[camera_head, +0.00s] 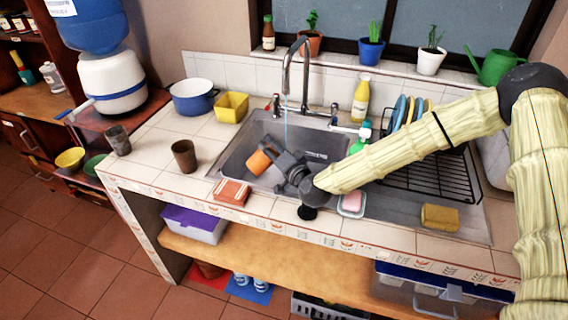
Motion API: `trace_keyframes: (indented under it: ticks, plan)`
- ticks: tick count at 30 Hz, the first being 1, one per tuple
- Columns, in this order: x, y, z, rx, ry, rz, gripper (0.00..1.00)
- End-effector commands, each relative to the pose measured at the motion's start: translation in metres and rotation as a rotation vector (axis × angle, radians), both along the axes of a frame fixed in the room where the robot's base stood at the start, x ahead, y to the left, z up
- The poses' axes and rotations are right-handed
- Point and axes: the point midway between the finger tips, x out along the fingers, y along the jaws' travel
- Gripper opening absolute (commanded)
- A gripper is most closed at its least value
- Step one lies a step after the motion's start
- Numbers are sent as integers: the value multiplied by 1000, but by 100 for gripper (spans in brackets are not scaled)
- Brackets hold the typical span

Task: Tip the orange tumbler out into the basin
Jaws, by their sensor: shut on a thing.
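The orange tumbler (259,162) is held tilted on its side over the basin (238,150), at the basin's left part. My gripper (271,157) is shut on the tumbler, reaching in from the right. The gripper's fingers hide part of the tumbler's right side. I cannot tell whether anything is in the tumbler or coming out of it. The faucet (290,70) stands behind the basin, and a thin bluish stream falls from its spout behind my gripper.
A brown cup (184,155) and a grey cup (118,140) stand on the counter at left. A dish rack (440,172) with plates stands at right, beyond my arm. A yellow bottle (360,101) stands behind the basin.

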Motion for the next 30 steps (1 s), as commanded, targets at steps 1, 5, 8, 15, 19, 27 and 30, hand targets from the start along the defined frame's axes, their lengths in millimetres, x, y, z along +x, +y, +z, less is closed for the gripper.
trace_keyframes:
  ticks: [1,5,8,15,19,27,30]
  plan:
    - [0,2,7,-28,-22,2,31]
    - [-2,4,14,-106,-75,2,31]
    - [-2,5,7,-163,-115,1,31]
    - [-6,11,14,-294,-204,2,31]
    - [-9,15,19,-360,-248,3,31]
    - [-18,28,28,-473,-326,2,31]
    - [-21,32,24,-514,-354,2,31]
